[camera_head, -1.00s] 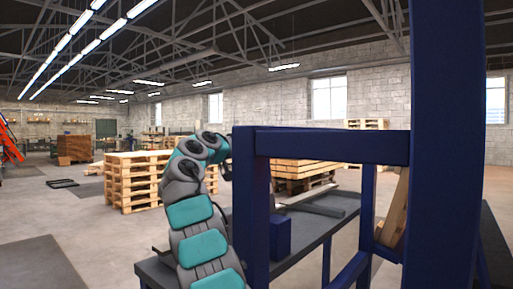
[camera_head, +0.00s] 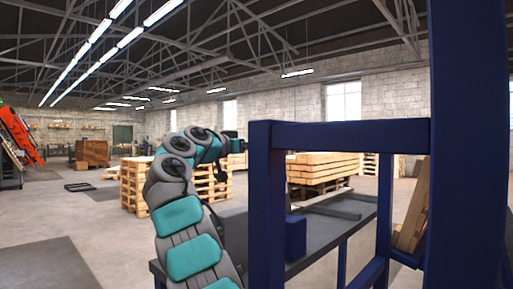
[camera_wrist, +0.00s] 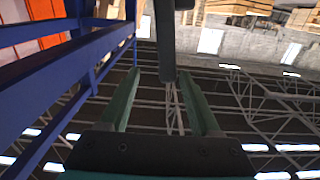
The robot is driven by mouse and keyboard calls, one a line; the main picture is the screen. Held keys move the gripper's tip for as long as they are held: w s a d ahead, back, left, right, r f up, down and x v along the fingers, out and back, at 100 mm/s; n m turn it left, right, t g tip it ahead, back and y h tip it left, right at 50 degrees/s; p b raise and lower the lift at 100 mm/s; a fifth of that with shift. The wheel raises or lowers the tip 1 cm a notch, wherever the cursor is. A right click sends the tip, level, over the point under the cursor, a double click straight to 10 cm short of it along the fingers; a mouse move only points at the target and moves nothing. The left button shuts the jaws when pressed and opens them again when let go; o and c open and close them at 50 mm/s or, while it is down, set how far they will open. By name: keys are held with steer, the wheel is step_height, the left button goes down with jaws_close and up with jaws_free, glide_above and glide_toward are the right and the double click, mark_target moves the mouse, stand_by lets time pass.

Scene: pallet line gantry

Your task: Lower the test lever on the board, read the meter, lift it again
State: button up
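I cannot make out the board, the test lever or the meter in either view. My gripper (camera_wrist: 159,72) shows in the wrist view as two green fingers spread apart, pointing up the picture. A dark grey bar (camera_wrist: 165,40) comes down from the top edge to the gap between the fingertips; I cannot tell what it is or whether it touches them. In the head view my arm rises left of a dark blue frame (camera_head: 345,135) and bends right toward its near post. The gripper's fingers cannot be made out there.
A dark grey bench (camera_head: 345,207) stands behind the blue frame, with a blue block (camera_head: 296,237) by the post. Wooden pallets (camera_head: 134,184) are stacked beyond my arm. An orange rack (camera_head: 20,135) stands far left. The floor at left is mostly clear.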

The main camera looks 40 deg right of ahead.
steer(key=a+b, duration=0.1)
steer(key=a, duration=0.8)
steer(key=shift+s+b, duration=0.4)
stand_by(0.4)
stand_by(0.5)
